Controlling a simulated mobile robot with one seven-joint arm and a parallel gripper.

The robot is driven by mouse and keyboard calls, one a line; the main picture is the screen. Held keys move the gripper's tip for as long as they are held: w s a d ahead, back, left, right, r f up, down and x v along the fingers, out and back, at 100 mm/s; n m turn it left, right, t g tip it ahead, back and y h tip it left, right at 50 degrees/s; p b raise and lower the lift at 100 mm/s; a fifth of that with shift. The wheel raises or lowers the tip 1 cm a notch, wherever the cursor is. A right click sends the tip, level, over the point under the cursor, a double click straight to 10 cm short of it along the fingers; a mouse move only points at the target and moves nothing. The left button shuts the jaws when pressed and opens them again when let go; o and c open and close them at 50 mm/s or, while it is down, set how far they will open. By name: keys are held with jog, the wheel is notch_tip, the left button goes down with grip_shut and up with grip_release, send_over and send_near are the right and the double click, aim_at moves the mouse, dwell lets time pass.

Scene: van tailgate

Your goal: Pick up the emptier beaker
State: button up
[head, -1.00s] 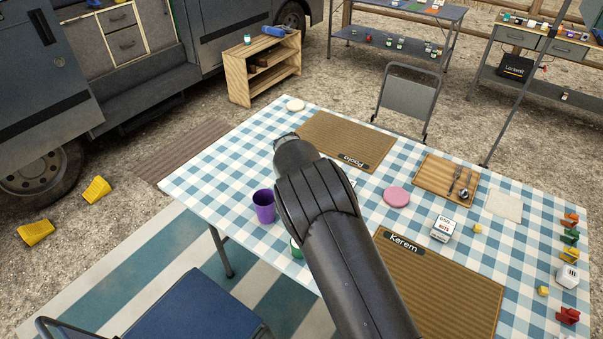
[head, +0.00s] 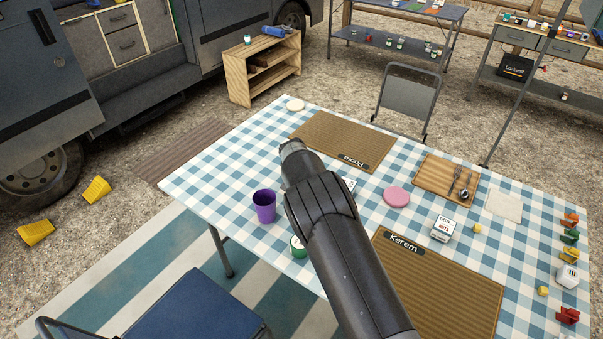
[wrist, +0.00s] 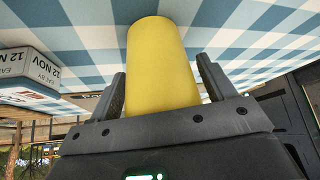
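A yellow cylinder (wrist: 162,65), likely a beaker, stands between the two fingers of my gripper (wrist: 160,85) in the wrist view. The fingers sit on either side of it, with a narrow gap showing, wider on the right. Its opening and contents do not show. In the head view my arm hides the yellow cylinder and my gripper. A purple beaker (head: 264,207) stands upright on the checked table, left of my arm. How full it is cannot be told.
A green round container (head: 298,246) stands by my arm on the checked table (head: 225,178). A white dated box (wrist: 30,65) is beside the gripper. Placemats (head: 440,295), a pink disc (head: 396,197) and a wooden board (head: 432,172) lie to the right.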

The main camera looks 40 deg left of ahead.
jog(key=c, duration=0.8)
jog(key=shift+o, duration=0.2)
jog(key=shift+r, duration=0.15)
jog(key=shift+r, duration=1.05)
notch_tip(320, 180, up, 2)
jog(key=w+d+r, duration=0.3)
jog(key=d+r, duration=0.3)
jog(key=d, duration=0.5)
jog(key=shift+r, duration=0.25)
jog(key=shift+d, duration=0.15)
dwell(0.6)
